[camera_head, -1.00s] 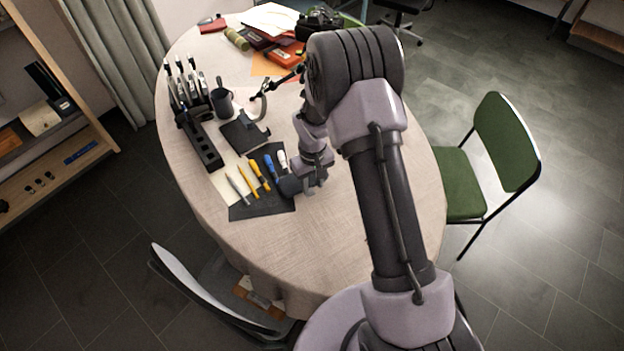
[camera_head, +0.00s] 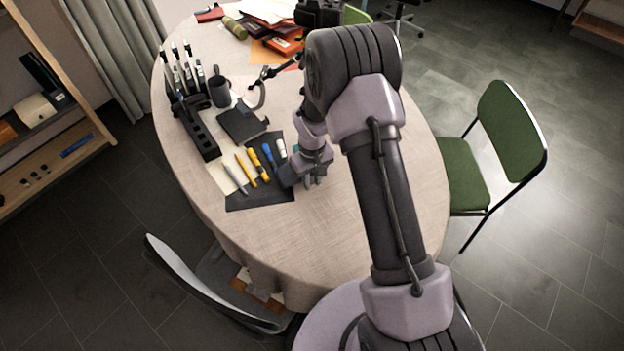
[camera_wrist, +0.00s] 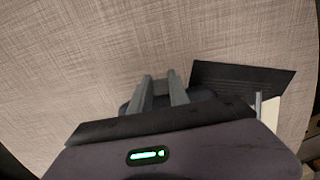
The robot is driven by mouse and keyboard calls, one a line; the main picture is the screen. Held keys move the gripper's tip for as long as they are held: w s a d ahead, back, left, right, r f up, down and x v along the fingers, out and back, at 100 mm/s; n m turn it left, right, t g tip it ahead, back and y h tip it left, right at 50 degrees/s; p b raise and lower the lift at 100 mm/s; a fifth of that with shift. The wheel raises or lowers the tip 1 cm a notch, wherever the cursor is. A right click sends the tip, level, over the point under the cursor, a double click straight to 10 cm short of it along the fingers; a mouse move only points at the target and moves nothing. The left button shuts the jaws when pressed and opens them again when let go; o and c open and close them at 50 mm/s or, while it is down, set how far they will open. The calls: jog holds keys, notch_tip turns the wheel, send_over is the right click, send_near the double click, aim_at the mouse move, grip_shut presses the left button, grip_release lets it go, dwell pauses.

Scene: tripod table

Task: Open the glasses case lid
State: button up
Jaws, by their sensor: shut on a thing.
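My gripper (camera_head: 316,181) is low over the table, just right of the dark tool mat, and partly hidden by my own wrist in the head view. In the wrist view my two grey fingers (camera_wrist: 160,88) stand a little apart. A dark, rounded thing (camera_wrist: 205,95), probably the glasses case, shows beside and between them. The fingers are shut on it. Most of it is hidden behind my gripper body, so I cannot tell how far its lid is raised.
A dark mat (camera_head: 262,194) with several pens and tools lies left of my gripper. Beyond are a black notebook (camera_head: 240,124), a mug (camera_head: 219,92) and a slotted black rack (camera_head: 196,130). The tablecloth (camera_head: 310,245) is bare in front. A green chair (camera_head: 465,172) stands right.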

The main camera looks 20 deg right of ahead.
jog(key=w+a+r+p, duration=0.1)
jog(key=w+r+p, duration=0.3)
jog(key=r, duration=0.5)
jog(key=w+a+r+p, duration=0.1)
jog(key=w+r+p, duration=0.4)
jog(key=r+p, duration=0.2)
jog(key=shift+w+a+r, duration=0.2)
jog(key=shift+w+r, duration=0.05)
jog(key=shift+r, duration=0.9)
dwell(2.7)
jog(key=o, duration=0.7)
jog(key=shift+c, duration=0.2)
jog(key=shift+p, duration=0.3)
notch_tip(320, 180, up, 8)
jog(key=p, duration=0.5)
dwell(0.3)
